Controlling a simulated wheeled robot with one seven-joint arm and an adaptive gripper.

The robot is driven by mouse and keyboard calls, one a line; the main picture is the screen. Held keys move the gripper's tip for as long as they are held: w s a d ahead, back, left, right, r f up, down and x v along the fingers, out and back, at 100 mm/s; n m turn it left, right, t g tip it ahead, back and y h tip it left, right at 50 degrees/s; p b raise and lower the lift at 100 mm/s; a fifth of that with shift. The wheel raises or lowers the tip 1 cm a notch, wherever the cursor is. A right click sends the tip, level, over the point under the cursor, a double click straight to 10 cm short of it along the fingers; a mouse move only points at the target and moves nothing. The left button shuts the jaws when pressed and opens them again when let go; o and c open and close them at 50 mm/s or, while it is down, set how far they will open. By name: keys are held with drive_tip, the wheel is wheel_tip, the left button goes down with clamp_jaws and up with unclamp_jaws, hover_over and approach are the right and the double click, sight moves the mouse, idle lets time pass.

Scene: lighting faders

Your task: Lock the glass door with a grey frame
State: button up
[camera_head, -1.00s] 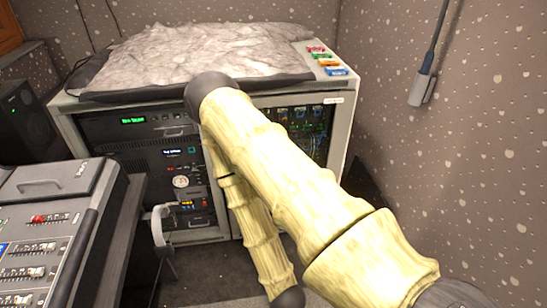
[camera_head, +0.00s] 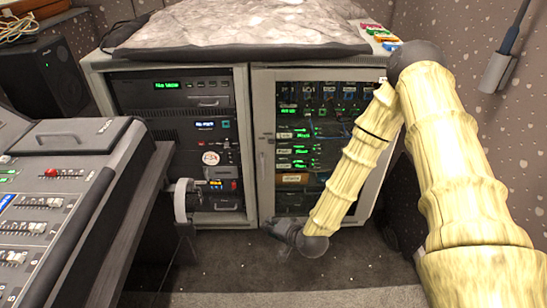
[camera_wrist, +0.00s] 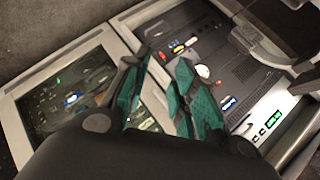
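The glass door with the grey frame (camera_head: 262,185) is the right-hand front of the rack cabinet and looks closed. Lit equipment and cables show through its glass. A small handle or lock (camera_head: 268,139) sits on the left upright of its frame. My gripper (camera_head: 270,226) is low in front of the door's bottom left corner, apart from the handle. In the wrist view, the door's frame (camera_wrist: 22,135) is at left, and my gripper (camera_wrist: 160,92) has its teal-padded fingers spread with nothing held between them. The lock is not clear there.
The open left bay (camera_head: 180,125) holds black rack units. A grey crumpled cover (camera_head: 245,28) lies on top of the cabinet. A mixing console (camera_head: 50,215) stands at left, with a grey curved part (camera_head: 184,200) near the bay. Carpet in front of the cabinet is clear.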

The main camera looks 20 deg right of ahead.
drive_tip(key=w+d+r+m+t+h+b, duration=0.1)
drive_tip(key=w+d+r+m+t+b, duration=0.4)
drive_tip(key=w, duration=0.4)
drive_tip(key=w+d+r+m+t+h+b, duration=0.1)
drive_tip(key=w+d+r+m+t+b, duration=0.15)
drive_tip(key=w+d+r, duration=0.55)
drive_tip(key=shift+t, duration=0.25)
drive_tip(key=w+a, duration=0.1)
drive_tip(key=w, duration=0.2)
drive_tip(key=w+a+b, duration=0.1)
drive_tip(key=w, duration=0.3)
drive_tip(key=w+a+f, duration=0.1)
drive_tip(key=w, duration=0.3)
drive_tip(key=shift+w+a, duration=0.25)
clamp_jaws()
